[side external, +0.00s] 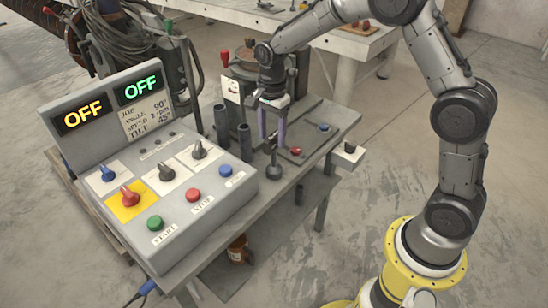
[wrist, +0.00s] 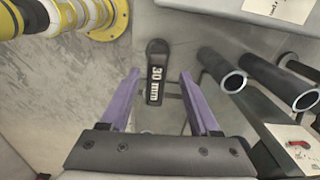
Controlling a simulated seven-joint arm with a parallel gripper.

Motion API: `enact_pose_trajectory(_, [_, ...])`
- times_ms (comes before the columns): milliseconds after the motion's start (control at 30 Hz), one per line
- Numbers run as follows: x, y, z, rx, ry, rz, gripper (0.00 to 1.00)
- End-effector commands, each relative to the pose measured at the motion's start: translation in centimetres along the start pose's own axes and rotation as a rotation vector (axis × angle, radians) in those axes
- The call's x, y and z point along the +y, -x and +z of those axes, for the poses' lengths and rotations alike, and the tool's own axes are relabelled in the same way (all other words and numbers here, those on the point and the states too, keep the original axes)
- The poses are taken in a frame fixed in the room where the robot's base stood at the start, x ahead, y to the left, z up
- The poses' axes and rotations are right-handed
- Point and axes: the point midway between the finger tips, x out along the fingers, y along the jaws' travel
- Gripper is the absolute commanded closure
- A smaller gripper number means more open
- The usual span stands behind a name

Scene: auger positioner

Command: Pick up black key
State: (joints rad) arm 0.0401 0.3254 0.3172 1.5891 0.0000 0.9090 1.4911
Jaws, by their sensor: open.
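A black key labelled "30 mm" (wrist: 155,82) shows in the wrist view, with a rounded top end and a white-lettered shaft. My gripper (wrist: 160,78) is open, with one purple finger on each side of the key and gaps to both. In the side external view, my gripper (side external: 271,143) points down over the bench. A dark upright piece (side external: 274,172) with a round lower end shows below the fingertips and seems to be the key. I cannot tell whether any finger touches it.
A control panel (side external: 143,165) with knobs, coloured buttons and two OFF displays stands left of my gripper. Dark open tubes (side external: 222,124) stand close by and also show in the wrist view (wrist: 225,72). A red knob (side external: 296,151) lies to the right on the bench.

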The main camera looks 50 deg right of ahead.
Motion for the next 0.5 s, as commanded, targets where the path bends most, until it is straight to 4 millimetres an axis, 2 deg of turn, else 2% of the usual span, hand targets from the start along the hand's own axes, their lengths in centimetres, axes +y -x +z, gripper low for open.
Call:
enact_pose_trajectory(200, [0.6,-3.3,-0.2,0.0,0.0,0.005,0.38])
enact_pose_trajectory(333, [0.5,-4.2,-0.2,0.0,0.0,0.002,0.38])
enact_pose_trajectory(500, [0.4,-4.3,-0.2,0.0,0.0,0.0,0.38])
